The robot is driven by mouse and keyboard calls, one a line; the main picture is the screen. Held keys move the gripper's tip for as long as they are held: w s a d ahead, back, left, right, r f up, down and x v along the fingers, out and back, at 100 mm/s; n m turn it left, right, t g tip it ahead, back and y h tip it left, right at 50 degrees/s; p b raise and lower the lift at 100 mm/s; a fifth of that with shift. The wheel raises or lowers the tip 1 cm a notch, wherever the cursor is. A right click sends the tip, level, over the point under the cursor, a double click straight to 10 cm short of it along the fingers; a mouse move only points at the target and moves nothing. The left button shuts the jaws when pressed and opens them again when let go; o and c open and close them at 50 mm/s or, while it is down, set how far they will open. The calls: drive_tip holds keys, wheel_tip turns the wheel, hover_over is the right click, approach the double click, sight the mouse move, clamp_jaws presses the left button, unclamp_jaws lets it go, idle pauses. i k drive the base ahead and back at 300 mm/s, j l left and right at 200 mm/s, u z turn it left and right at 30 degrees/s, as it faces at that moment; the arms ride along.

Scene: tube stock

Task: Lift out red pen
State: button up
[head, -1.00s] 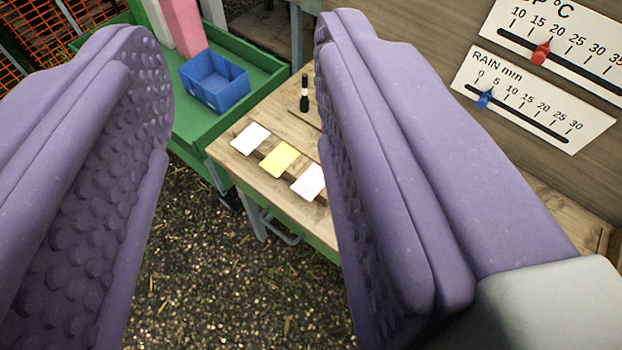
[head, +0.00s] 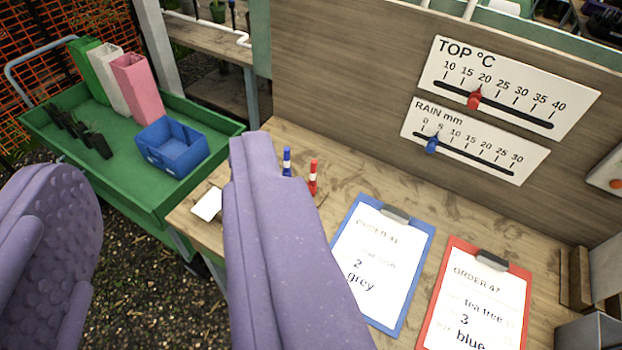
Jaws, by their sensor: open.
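The red pen (head: 313,178) stands upright on the wooden table, with a white band round its middle. A blue pen (head: 287,162) stands upright just to its left. What holds the pens at their lower ends is partly hidden by my gripper's right finger. My gripper (head: 165,235) is open and empty, its two purple fingers wide apart in the foreground. The right finger covers part of the table just left of and below the pens. The red pen is outside the jaws, beyond the right finger.
A blue clipboard (head: 427,245) and a red clipboard (head: 525,285) lie on the table to the right. A white card (head: 208,204) lies at its left edge. A green cart (head: 120,180) holds a blue bin (head: 172,143) and seedlings. A board with sliders (head: 480,50) stands behind.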

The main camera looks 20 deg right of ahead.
sight(314, 161)
drive_tip(key=i+j+z, duration=0.2)
drive_tip(key=i+z, duration=0.2)
drive_tip(key=i, duration=0.15)
drive_tip(key=i+j+z, duration=0.15)
drive_tip(key=i, duration=0.3)
drive_tip(key=i+j+z, duration=0.2)
drive_tip(key=i, duration=0.3)
